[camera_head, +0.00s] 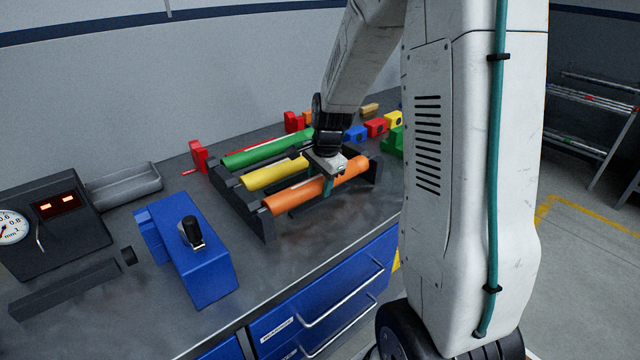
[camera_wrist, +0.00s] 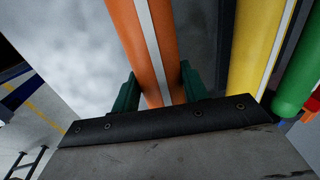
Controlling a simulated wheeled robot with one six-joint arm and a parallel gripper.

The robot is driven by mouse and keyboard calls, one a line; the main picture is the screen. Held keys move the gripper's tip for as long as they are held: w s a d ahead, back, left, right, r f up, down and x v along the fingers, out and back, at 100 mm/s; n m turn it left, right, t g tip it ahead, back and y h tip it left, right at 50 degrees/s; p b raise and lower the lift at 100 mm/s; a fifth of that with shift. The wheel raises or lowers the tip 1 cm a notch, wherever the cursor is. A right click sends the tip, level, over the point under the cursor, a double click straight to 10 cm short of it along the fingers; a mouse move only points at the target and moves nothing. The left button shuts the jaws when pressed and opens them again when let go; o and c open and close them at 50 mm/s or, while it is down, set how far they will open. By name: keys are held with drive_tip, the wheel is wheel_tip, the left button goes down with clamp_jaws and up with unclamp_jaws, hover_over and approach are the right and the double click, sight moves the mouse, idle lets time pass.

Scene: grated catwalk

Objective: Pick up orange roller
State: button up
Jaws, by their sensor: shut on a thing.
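The orange roller (camera_head: 317,186) lies at the front of a dark rack (camera_head: 262,222), beside a yellow roller (camera_head: 273,174) and a green roller (camera_head: 266,149). My gripper (camera_head: 328,184) reaches down onto the orange roller around its middle. In the wrist view the orange roller (camera_wrist: 146,45), with a pale stripe along it, runs between the two green fingers (camera_wrist: 157,92), one on each side. The gripper is shut on it. The roller still appears to lie level at the rack's height; whether its ends touch the rack is unclear.
A blue vise-like block (camera_head: 196,262) and a gauge box (camera_head: 50,240) stand to the left on the grey bench. A grey tray (camera_head: 125,186) lies behind them. Several coloured blocks (camera_head: 376,127) sit behind the rack. Blue drawers (camera_head: 330,300) are below the bench edge.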

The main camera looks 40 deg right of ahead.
sight(321, 177)
drive_tip(key=shift+r, duration=0.1)
drive_tip(key=shift+r, duration=0.45)
drive_tip(key=r, duration=0.1)
drive_tip(key=s+r, duration=0.1)
drive_tip(key=shift+d+r, duration=0.1)
drive_tip(key=shift+r, duration=0.25)
drive_tip(key=s+d+r, duration=0.1)
drive_tip(key=s+d, duration=0.1)
drive_tip(key=s, duration=1.2)
drive_tip(key=shift+s+r, duration=0.15)
drive_tip(key=shift+s, duration=0.25)
